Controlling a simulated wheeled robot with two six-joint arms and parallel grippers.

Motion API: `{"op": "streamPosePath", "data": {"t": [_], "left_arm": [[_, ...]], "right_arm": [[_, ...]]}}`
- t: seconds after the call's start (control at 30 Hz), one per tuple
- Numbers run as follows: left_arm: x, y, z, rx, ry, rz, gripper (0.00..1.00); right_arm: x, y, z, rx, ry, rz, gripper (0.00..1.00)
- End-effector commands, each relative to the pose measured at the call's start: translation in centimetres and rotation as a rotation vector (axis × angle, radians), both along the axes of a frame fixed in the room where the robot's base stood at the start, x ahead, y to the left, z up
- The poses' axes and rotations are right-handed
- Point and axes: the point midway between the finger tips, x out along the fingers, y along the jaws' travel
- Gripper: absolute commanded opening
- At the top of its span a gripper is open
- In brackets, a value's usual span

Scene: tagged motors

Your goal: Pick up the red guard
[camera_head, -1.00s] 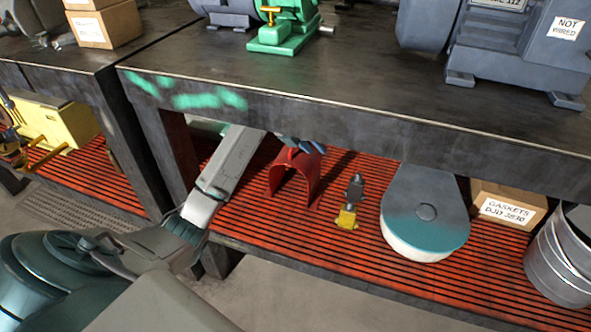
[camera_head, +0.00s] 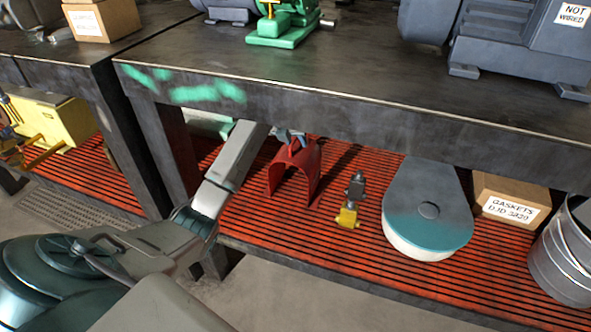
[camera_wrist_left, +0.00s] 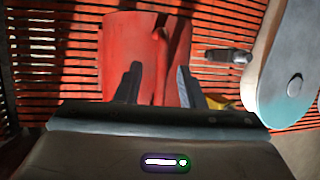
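The red guard (camera_head: 306,174), an arched shell with a small tab on top, stands on the red slatted lower shelf under the workbench. My left arm reaches in from the left, and my left gripper (camera_head: 290,136) is at the top of the guard, partly hidden by the bench edge. In the left wrist view the two fingers (camera_wrist_left: 158,70) are apart, with the guard (camera_wrist_left: 128,45) beyond and between them. The gripper looks open; whether a finger touches the guard I cannot tell. My right gripper is not in view.
The bench edge (camera_head: 350,118) hangs just above the gripper. Right of the guard are a small yellow-and-grey fitting (camera_head: 349,213), a teal-and-grey rounded housing (camera_head: 428,212), a gaskets box (camera_head: 512,201) and a metal bucket (camera_head: 566,260). The shelf front is clear.

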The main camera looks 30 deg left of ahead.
Motion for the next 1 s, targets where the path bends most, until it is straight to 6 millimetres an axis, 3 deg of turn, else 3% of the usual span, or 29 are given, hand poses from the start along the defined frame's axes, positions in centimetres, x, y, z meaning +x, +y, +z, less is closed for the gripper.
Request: {"op": "streamPosePath", "data": {"t": [0.13,0.33,1.0], "left_arm": [[-0.01,0.01,0.04,0.000,0.000,0.000,0.35],[-0.02,0.01,0.04,0.000,0.001,0.000,0.00],[-0.03,0.02,0.06,0.000,0.001,0.000,0.00]], "right_arm": [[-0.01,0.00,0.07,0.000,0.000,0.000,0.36],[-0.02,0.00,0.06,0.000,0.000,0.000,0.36],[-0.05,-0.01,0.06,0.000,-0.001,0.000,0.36]]}}
